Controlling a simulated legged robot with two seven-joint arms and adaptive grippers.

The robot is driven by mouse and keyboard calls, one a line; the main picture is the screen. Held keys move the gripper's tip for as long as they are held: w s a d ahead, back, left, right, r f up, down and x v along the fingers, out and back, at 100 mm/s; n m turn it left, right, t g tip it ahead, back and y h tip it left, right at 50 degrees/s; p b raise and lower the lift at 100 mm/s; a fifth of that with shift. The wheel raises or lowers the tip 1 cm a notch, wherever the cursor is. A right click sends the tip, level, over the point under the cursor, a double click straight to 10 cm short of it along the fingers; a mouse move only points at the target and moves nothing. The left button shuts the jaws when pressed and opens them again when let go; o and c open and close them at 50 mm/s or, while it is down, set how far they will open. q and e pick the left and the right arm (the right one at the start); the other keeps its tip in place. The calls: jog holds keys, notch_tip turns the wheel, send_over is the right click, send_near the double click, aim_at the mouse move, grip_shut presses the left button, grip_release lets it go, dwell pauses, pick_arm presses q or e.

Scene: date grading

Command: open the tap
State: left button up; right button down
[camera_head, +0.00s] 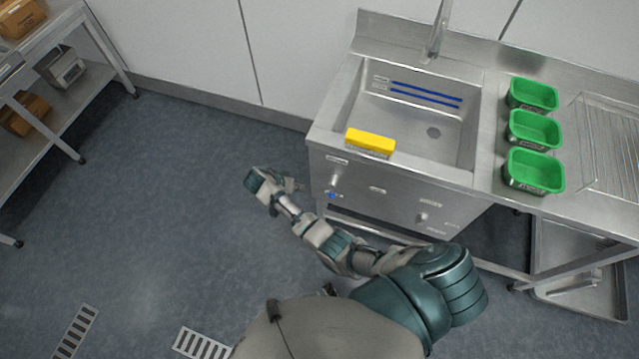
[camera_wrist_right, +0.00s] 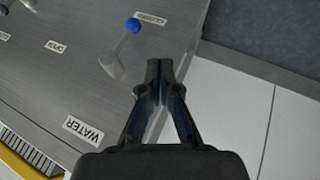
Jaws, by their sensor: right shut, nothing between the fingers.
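The tap lever (camera_head: 334,187) is on the front panel of the steel sink, at its left end. In the wrist view, the lever (camera_wrist_right: 114,62) has a grey body and a blue knob (camera_wrist_right: 132,25), which lies beside a small label that seems to read CLOSED (camera_wrist_right: 150,18). An OPEN label (camera_wrist_right: 57,46) and a WATER label (camera_wrist_right: 83,130) are on the same panel. The spout (camera_head: 438,35) hangs over the basin; no water shows. My right gripper (camera_head: 294,185) is shut and empty, left of the lever and apart from it. Its fingertips (camera_wrist_right: 161,70) show in the wrist view. My left gripper is out of view.
Three green tubs (camera_head: 534,170) stand on the counter right of the basin (camera_head: 410,125). A shelf rack (camera_head: 82,62) with boxes stands far left.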

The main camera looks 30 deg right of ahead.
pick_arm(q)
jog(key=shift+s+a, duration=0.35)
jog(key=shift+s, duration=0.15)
pick_arm(e)
jog(key=s+d+f, duration=0.2)
jog(key=d+f, duration=0.5)
jog(key=d, duration=0.1)
jog(key=shift+s+d+f, duration=0.2)
jog(key=shift+d, duration=0.05)
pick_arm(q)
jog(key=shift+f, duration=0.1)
